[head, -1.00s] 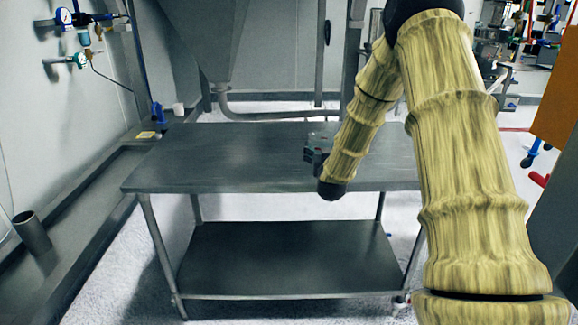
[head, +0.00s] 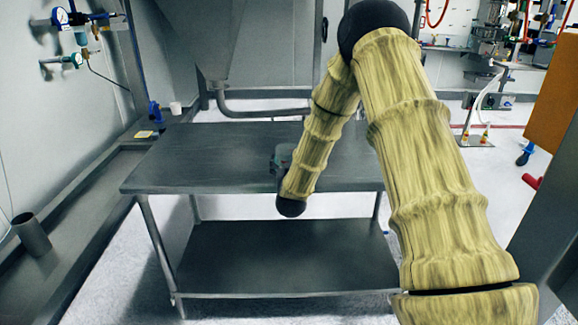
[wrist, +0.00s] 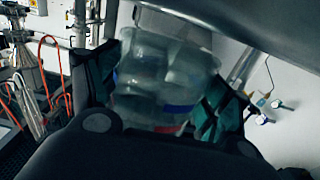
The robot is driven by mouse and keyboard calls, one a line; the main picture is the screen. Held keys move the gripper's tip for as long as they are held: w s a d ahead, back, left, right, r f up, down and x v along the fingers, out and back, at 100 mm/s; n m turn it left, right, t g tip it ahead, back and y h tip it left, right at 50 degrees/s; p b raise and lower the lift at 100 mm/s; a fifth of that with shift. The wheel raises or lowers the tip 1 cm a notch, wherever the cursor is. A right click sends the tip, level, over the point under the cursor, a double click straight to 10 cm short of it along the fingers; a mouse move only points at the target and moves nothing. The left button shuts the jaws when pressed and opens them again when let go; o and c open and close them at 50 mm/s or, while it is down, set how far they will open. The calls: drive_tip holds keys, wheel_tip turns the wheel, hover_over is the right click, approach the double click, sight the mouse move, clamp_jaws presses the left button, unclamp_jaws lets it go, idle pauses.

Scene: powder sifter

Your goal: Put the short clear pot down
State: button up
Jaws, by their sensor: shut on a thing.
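The short clear pot (wrist: 155,80) fills the middle of the wrist view, see-through and blurred, with blue and red patches near its lower part. My gripper (wrist: 165,105) is shut on it, with a dark green finger on each side. In the head view my gripper (head: 281,160) is over the middle of the steel table (head: 190,165), beside my wrist. The pot is mostly hidden there by my arm and gripper. I cannot tell whether its base touches the table.
The visible tabletop is bare to the left of my gripper. A steel hopper (head: 195,35) with a pipe stands behind the table. A small white cup (head: 176,107) and a yellow item (head: 144,134) are at the back left. A grey cylinder (head: 32,235) stands at left.

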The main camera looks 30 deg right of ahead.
drive_tip(key=shift+d+f, duration=0.1)
drive_tip(key=shift+f, duration=0.75)
drive_tip(key=shift+r, duration=0.1)
drive_tip(key=o, duration=1.2)
drive_tip(key=shift+f, duration=0.2)
drive_tip(key=shift+o, duration=0.2)
drive_tip(key=shift+r, duration=0.15)
